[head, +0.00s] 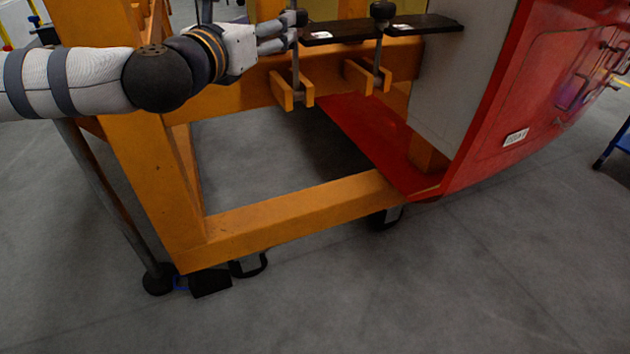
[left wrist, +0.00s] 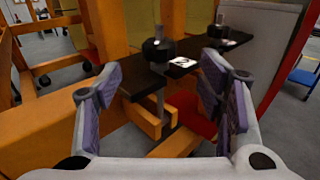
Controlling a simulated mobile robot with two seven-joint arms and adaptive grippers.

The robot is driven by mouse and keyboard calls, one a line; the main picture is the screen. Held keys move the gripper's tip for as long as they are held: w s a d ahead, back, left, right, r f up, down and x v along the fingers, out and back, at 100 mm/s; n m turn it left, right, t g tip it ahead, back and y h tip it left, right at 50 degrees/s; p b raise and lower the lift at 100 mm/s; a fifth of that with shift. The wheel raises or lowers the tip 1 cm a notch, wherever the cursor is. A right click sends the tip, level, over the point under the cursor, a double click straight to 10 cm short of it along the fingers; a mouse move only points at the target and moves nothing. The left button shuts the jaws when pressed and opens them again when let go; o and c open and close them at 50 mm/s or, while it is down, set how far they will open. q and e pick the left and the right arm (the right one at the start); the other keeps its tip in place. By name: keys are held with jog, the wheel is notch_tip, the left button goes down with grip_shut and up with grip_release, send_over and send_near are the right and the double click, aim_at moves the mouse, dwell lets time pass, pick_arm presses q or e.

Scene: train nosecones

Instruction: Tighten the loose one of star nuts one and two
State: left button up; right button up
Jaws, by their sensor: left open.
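Two black star nuts sit on upright threaded rods through black clamp bars. The nearer star nut (head: 298,18) is at my left gripper's fingertips in the head view. The farther star nut (head: 383,10) stands to its right. My left gripper (head: 287,31) is open around the nearer nut's rod area. In the left wrist view, the nearer star nut (left wrist: 158,49) shows between and beyond the open fingers (left wrist: 160,70), with no clear contact. The farther star nut (left wrist: 219,30) is behind the right finger.
The black bars (head: 440,22) rest along an orange frame (head: 300,205), with orange clamp blocks (head: 292,90) below. A red nosecone (head: 520,110) stands to the right. Black feet (head: 210,283) sit on the grey floor. The floor in front is free.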

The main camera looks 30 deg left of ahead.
pick_arm(q)
jog(key=s+d+f+m+g+h, duration=0.2)
jog(key=d+f+m, duration=0.4)
jog(key=f, duration=0.4)
jog(key=s+d+f+m+g+h+p, duration=0.1)
jog(key=s+d+f+m+g+h, duration=0.1)
jog(key=d+f+m, duration=0.4)
notch_tip(320, 180, down, 5)
jog(key=shift+s+d+r+g+h, duration=0.15)
jog(key=shift+s+d+g+h, duration=0.35)
jog(key=shift+d+g, duration=0.5)
pick_arm(e)
jog(key=shift+w+a+r, duration=0.1)
jog(key=shift+w+r, duration=0.6)
jog(key=shift+w, duration=0.2)
pick_arm(q)
jog(key=shift+a, duration=0.1)
